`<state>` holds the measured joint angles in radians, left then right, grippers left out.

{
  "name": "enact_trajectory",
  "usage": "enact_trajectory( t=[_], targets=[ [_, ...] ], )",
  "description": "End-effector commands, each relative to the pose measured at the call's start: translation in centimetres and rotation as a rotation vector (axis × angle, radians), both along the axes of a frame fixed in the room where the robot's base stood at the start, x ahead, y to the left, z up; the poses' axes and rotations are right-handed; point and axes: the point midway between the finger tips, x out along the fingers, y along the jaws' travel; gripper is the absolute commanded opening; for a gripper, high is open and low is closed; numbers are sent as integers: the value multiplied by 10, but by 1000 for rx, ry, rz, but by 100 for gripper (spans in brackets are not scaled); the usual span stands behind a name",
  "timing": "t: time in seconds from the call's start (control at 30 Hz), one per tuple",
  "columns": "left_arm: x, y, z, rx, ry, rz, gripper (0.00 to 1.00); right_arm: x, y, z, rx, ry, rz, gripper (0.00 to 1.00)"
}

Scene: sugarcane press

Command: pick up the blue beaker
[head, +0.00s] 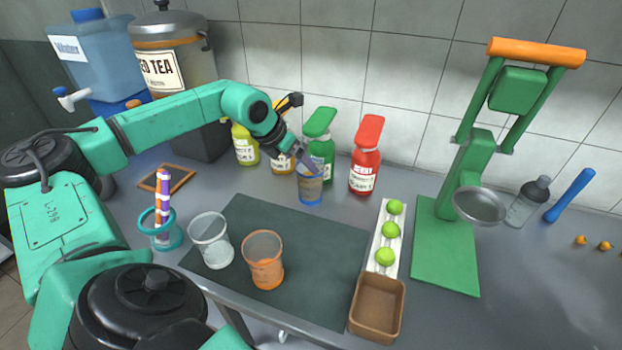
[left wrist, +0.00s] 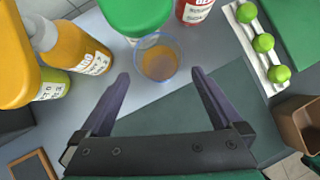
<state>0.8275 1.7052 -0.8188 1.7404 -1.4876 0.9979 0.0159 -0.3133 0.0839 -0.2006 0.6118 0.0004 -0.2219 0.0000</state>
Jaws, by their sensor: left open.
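The blue beaker (head: 311,190) stands upright at the back edge of the dark mat, in front of the green-capped bottle. In the left wrist view the beaker (left wrist: 158,60) shows a clear bluish rim and brownish-orange inside. My left gripper (head: 308,163) is above and at the beaker in the head view, partly overlapping its top. In the left wrist view its two purple fingers (left wrist: 160,76) are spread apart and empty, with the beaker just past the fingertips, roughly centred between them. My right gripper is not in view.
Green (head: 321,145) and red (head: 366,158) bottles stand close behind the beaker. A clear beaker (head: 211,243) and an orange beaker (head: 264,262) stand on the mat (head: 320,245). A white tray of limes (head: 378,232) and the green press (head: 445,250) are at right.

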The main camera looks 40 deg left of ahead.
Motion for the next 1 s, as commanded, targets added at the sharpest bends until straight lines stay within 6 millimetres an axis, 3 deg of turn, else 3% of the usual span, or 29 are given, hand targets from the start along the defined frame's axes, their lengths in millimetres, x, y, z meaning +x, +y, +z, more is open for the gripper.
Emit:
enact_trajectory(
  t=[0.4, 0.63, 0.67, 0.9, 1.0],
  targets=[
    [38, -3, -55, -3, 0, 1, 100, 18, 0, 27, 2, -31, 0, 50],
    [41, -2, -62, 0, 0, 1, 100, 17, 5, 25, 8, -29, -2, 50],
    [41, -2, -62, -1, 0, 1, 96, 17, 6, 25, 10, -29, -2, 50],
    [41, -2, -61, -1, -1, 1, 4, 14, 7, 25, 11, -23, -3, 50],
    [42, -2, -60, -1, -3, 1, 0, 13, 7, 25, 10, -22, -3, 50]
  ],
)
